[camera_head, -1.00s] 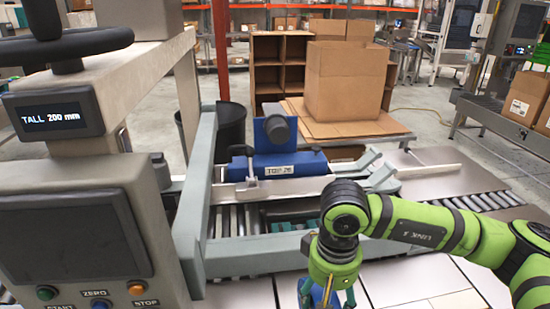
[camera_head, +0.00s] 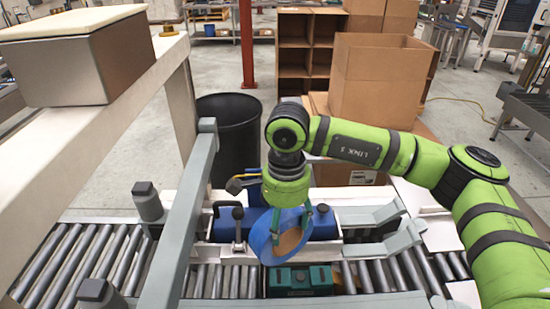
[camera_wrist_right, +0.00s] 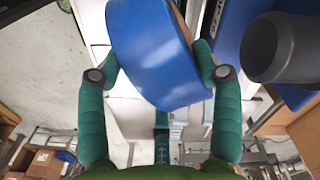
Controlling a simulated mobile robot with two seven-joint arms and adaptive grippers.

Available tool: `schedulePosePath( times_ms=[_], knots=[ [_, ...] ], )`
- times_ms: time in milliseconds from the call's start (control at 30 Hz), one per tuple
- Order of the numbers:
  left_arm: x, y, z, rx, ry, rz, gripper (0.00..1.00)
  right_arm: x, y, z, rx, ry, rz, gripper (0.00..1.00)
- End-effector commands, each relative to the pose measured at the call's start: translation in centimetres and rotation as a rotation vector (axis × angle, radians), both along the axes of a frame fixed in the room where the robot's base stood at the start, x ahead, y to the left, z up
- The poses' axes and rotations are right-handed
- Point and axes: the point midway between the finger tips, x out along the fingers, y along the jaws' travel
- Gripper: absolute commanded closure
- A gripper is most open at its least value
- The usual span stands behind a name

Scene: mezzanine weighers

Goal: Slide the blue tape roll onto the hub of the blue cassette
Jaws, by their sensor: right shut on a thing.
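My right gripper (camera_head: 292,222) is shut on the blue tape roll (camera_head: 262,238) and holds it tilted, its brown core facing up and to the right. In the right wrist view, the roll (camera_wrist_right: 160,65) sits between the two fingers of the gripper (camera_wrist_right: 155,50). My left gripper is out of view.
A teal and black block (camera_head: 300,280) lies below the roll. A black bin (camera_head: 230,135) and cardboard boxes (camera_head: 375,85) stand behind.

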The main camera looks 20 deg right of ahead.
Motion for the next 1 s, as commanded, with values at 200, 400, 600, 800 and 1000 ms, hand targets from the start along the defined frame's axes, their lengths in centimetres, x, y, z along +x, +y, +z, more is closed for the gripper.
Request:
schedulePosePath(
  times_ms=[200, 400, 600, 800, 1000],
  knots=[
    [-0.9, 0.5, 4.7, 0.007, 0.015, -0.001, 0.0, 2.1, 0.9, 6.2, -0.008, -0.003, -0.416, 0.93],
    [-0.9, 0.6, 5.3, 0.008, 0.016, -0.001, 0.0, 2.8, 1.2, 7.2, -0.009, -0.002, -0.565, 0.93],
    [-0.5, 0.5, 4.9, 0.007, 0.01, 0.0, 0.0, 3.1, 1.1, 6.4, -0.009, -0.002, -0.577, 0.93],
    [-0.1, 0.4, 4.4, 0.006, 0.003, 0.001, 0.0, 3.5, 1.0, 5.4, -0.01, -0.002, -0.575, 0.93],
    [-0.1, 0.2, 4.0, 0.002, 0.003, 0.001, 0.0, 3.9, 0.8, 4.3, -0.009, -0.003, -0.574, 0.93]
  ],
)
